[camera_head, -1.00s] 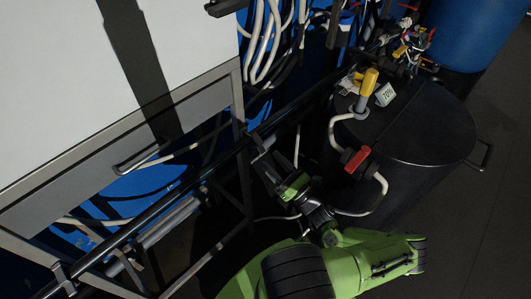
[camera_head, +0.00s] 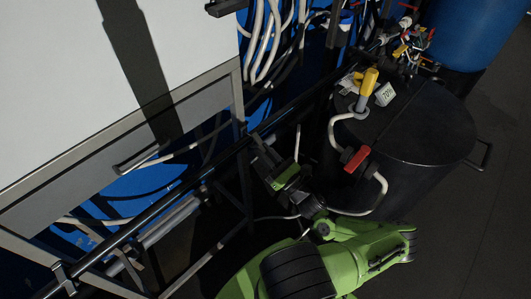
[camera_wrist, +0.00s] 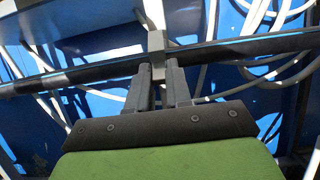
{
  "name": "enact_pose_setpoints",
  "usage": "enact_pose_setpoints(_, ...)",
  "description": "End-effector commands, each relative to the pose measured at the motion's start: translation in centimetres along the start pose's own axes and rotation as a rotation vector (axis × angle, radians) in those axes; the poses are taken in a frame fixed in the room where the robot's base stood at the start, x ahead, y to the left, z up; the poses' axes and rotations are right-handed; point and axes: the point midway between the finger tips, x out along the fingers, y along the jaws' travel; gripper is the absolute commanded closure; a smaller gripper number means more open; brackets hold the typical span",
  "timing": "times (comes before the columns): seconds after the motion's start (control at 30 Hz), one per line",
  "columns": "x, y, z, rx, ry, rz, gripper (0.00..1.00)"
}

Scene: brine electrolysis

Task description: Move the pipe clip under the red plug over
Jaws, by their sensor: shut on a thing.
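A grey pipe clip (camera_wrist: 157,44) sits on a long black pipe (camera_wrist: 80,75) in the wrist view. My gripper (camera_wrist: 158,72) is shut on the clip, with one grey finger on each side of its lower part. In the head view my gripper (camera_head: 264,156) is beside the black pipe, left of the dark drum. The red plug (camera_head: 357,159) is on a white hose at the side of the drum, to the right of my gripper.
The black drum (camera_head: 430,130) carries a yellow plug (camera_head: 368,88) and a white tag (camera_head: 385,94). A white hose (camera_head: 376,196) loops down beside my arm. A grey-framed white panel (camera_head: 60,80) stands at left. The floor at right is clear.

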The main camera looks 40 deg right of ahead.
Motion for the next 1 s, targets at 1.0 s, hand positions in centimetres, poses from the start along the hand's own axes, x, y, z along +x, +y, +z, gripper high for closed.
enact_pose_setpoints(1.0,1.2,0.0,1.5,0.0,0.417,0.001,1.0)
